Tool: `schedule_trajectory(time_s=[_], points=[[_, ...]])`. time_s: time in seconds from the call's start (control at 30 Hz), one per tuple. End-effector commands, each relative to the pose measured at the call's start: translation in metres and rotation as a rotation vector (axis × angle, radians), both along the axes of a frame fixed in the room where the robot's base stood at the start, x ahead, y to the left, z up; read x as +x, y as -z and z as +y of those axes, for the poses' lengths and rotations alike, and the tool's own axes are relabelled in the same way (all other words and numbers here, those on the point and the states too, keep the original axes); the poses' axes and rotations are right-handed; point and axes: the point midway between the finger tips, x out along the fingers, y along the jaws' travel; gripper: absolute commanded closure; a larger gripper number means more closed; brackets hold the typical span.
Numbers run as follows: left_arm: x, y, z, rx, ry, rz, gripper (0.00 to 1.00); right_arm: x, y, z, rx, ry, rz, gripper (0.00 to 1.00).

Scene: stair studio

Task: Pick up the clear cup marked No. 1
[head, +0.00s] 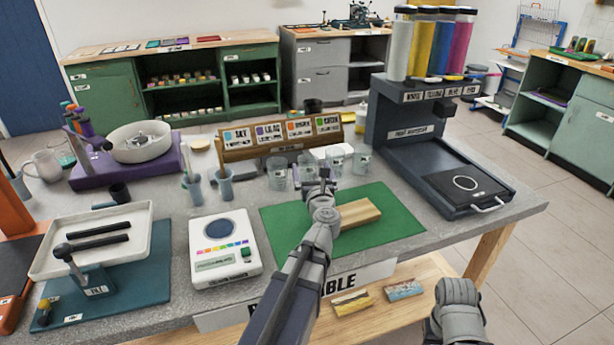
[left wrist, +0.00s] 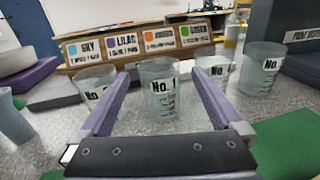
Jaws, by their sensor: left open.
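Several clear cups stand upright in a row on the grey table. The clear cup marked No. 1 (left wrist: 160,95) is in the middle of the left wrist view, its label facing me; it seems to be the second cup from the left (head: 307,166) in the head view. My left gripper (head: 321,184) is open and empty, reaching over the green mat toward the cups. In the left wrist view its purple fingers (left wrist: 157,84) flank the No. 1 cup on either side; I cannot tell whether the tips are level with it.
Other clear cups stand close on the left (left wrist: 96,86) and right (left wrist: 215,68). A label rack (head: 280,138) is behind them. A wooden block (head: 358,213) lies on the green mat (head: 395,215). A dark dispenser (head: 400,115) stands right, a white scale (head: 225,268) left.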

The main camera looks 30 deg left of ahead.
Motion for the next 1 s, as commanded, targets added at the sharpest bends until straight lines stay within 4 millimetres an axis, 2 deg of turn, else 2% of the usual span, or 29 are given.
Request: schedule_trajectory(time_s=[0.13, 0.4, 0.63, 1.0], points=[[0.001, 0.000, 0.003, -0.007, -0.007, -0.003, 0.00, 0.000, 0.000, 0.000, 0.000, 0.000, 0.000, 0.50], [0.021, 0.000, 0.017, -0.004, -0.004, -0.002, 0.00, 0.000, 0.000, 0.000, 0.000, 0.000, 0.000, 0.50], [0.025, -0.001, 0.021, -0.003, -0.004, -0.001, 0.00, 0.000, -0.001, 0.000, 0.000, 0.000, 0.000, 0.50], [0.061, -0.002, 0.051, -0.002, -0.003, -0.001, 0.00, 0.000, -0.002, 0.000, 0.000, 0.000, 0.000, 0.50]])
